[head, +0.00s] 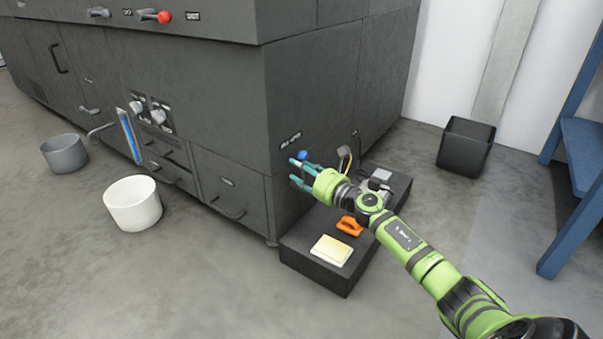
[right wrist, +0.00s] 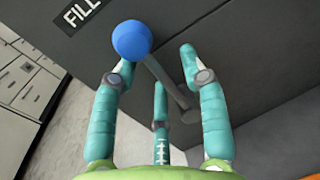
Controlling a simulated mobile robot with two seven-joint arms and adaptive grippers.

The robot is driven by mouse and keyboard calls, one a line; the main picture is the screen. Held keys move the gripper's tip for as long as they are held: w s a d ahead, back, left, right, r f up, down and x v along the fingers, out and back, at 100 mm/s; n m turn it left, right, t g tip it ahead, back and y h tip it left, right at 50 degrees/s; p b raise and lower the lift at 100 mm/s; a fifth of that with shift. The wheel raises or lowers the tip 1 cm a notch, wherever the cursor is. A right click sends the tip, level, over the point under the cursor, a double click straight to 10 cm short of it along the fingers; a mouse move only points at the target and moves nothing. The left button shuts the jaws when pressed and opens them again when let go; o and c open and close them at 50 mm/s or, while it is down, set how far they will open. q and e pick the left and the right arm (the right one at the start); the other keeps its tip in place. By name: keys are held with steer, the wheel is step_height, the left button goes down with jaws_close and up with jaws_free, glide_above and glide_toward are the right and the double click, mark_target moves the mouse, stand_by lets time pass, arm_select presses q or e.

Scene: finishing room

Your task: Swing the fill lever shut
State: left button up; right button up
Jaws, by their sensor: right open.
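The fill lever has a round blue knob (right wrist: 131,39) on a grey rod and sits on the machine's dark side panel, below a FILL label (right wrist: 82,9). In the head view the blue knob (head: 301,155) shows just above my right gripper's fingertips. My right gripper (head: 298,172) is open, with its teal fingers spread. In the right wrist view the rod runs between the fingers (right wrist: 157,68), and the knob lies near the left fingertip. I cannot tell whether any finger touches the lever. My left gripper is not in view.
A black bin (head: 466,146) and blue rack (head: 585,150) stand right. A white bucket (head: 133,203) and grey bucket (head: 65,153) stand left.

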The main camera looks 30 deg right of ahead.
jaws_close()
steer(key=shift+w, duration=0.1)
